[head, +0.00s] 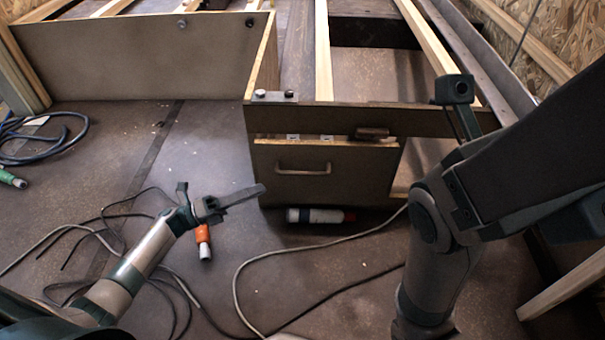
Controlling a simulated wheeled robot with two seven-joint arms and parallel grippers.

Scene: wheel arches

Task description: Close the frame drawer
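The frame drawer (340,185) sits low in the wooden frame, under a dark cross beam (320,119). Its brown front has a pale top edge and a bar handle (303,169). A narrow strip shows between the top edge and the beam, so the front appears to stand a little out; how far is hard to tell. My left gripper (222,190) is left of the drawer front and apart from the handle. Its fingers look spread, with nothing between them.
An orange tube (203,242) lies below my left gripper. Grey and black cables (250,270) cross the floor. A large panel (150,58) stands at the back left. Blue hose (45,140) lies far left.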

